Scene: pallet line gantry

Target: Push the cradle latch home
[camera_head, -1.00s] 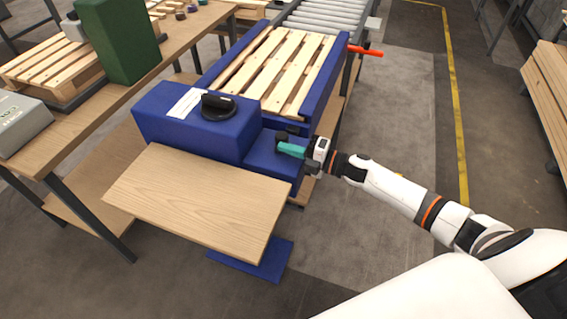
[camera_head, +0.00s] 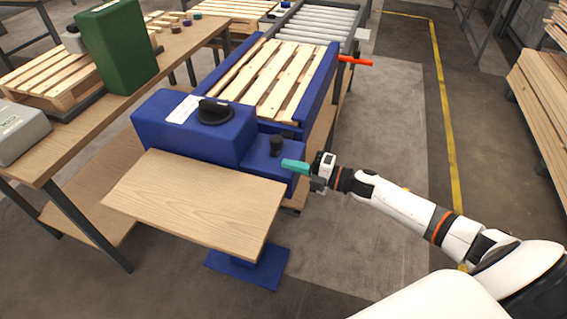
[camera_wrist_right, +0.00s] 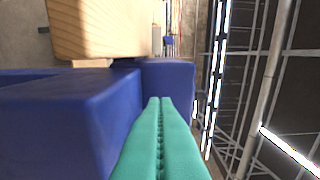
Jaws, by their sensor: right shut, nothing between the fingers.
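The blue cradle (camera_head: 321,92) holds a slatted wooden pallet (camera_head: 275,75). At its near end stands a blue housing (camera_head: 190,140) with a large black knob (camera_head: 215,112). A lower blue block (camera_head: 262,160) beside it carries a small upright black knob (camera_head: 276,146); I cannot tell for sure whether this is the latch. My right gripper (camera_head: 285,164) has teal fingers, shut and empty, at the block's right edge, near the small knob; contact is unclear. In the right wrist view the shut fingers (camera_wrist_right: 160,103) point past blue surfaces (camera_wrist_right: 75,115). My left gripper is out of view.
A wooden board (camera_head: 195,205) lies in front of the housing. A red handle (camera_head: 356,61) sticks out from the cradle's right side. A roller conveyor (camera_head: 318,25) runs behind. A bench (camera_head: 60,140) with a green box (camera_head: 117,45) is at left. Floor on the right is open.

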